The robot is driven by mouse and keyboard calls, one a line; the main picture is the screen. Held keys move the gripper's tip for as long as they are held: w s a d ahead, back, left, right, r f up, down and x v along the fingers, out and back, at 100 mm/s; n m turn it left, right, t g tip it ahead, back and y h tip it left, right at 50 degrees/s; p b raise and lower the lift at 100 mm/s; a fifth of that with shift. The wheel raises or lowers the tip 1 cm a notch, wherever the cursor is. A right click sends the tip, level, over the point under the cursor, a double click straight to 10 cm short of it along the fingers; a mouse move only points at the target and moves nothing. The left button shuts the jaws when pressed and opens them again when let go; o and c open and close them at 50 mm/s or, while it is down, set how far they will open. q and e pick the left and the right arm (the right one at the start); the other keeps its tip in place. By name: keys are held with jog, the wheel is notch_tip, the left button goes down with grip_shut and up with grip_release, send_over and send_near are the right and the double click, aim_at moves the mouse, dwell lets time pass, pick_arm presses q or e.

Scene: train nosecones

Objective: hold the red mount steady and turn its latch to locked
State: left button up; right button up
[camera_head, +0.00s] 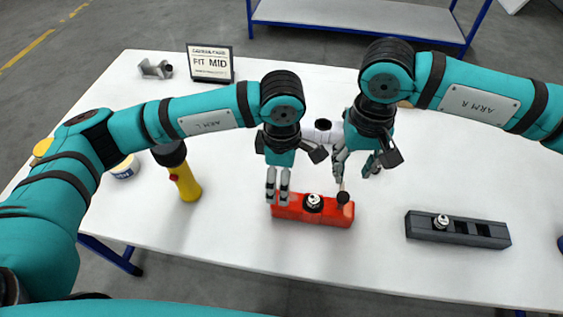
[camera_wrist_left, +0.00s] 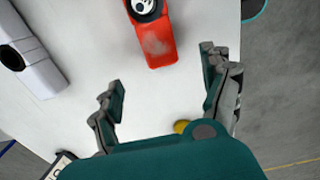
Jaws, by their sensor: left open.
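The red mount (camera_head: 290,211) lies on the white table, with a round silver-and-black fitting (camera_head: 314,203) on its middle. A black knob with a short stem (camera_head: 344,197), seemingly the latch, stands at its right end. My left gripper (camera_head: 278,186) is open above the mount's left end. In the left wrist view the mount (camera_wrist_left: 157,45) lies ahead of the spread fingers (camera_wrist_left: 163,78), with nothing gripped. My right gripper (camera_head: 355,170) appears open, its left finger close to the knob's stem; I cannot tell whether they touch.
A dark grey slotted block (camera_head: 458,236) with a similar fitting lies to the right. A yellow-and-black torch (camera_head: 186,183) and a can (camera_head: 125,168) are at left. A sign (camera_head: 210,63) and a metal bracket (camera_head: 155,69) stand at the back. A white cylinder (camera_wrist_left: 40,72) lies behind the mount.

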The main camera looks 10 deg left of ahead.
pick_arm(q)
notch_tip(320, 180, down, 12)
jog(key=shift+r, duration=0.1)
dwell(0.4)
